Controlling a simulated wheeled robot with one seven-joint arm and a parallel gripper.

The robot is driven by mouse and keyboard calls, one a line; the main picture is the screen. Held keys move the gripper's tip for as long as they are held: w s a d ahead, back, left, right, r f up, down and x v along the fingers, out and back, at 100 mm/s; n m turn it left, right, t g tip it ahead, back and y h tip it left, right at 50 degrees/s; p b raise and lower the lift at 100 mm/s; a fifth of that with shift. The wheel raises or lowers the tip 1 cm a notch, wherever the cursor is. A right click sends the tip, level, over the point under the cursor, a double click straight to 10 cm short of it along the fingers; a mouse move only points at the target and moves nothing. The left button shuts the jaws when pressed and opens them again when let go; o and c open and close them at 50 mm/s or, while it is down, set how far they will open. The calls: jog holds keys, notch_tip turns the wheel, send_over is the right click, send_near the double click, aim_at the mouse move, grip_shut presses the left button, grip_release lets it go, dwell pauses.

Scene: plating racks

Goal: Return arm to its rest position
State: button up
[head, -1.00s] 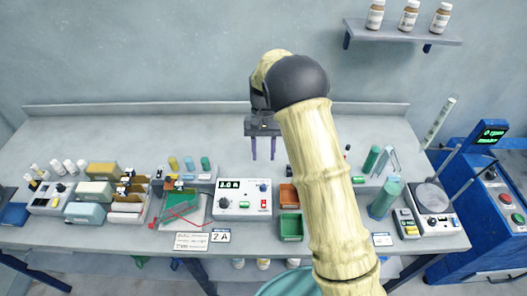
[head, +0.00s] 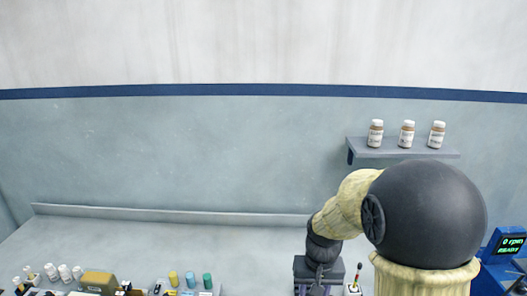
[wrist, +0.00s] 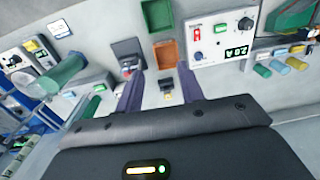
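My gripper (wrist: 159,73) is open in the wrist view, its two purple fingers spread apart with nothing held between them. The fingers point toward the bench and its row of equipment, apart from it as far as I can tell. In the head view my arm is raised and bent at the right, its large dark joint close to the camera. The gripper body shows low in that view, left of the joint, and its fingertips are cut off by the bottom edge.
The bench (head: 180,238) has a clear back strip. A power supply (wrist: 219,39), an orange bin (wrist: 166,53) and a green bin (wrist: 163,22) lie beyond the fingers in the wrist view. A wall shelf (head: 400,152) with three bottles (head: 407,134) is behind my arm.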

jog(key=s+d+t, duration=0.2)
jog(key=s+d, duration=0.1)
jog(key=s, duration=0.6)
jog(key=shift+r+t, duration=0.25)
jog(key=shift+t, duration=0.05)
jog(key=shift+w+d, duration=0.1)
jog(key=shift+c, duration=0.2)
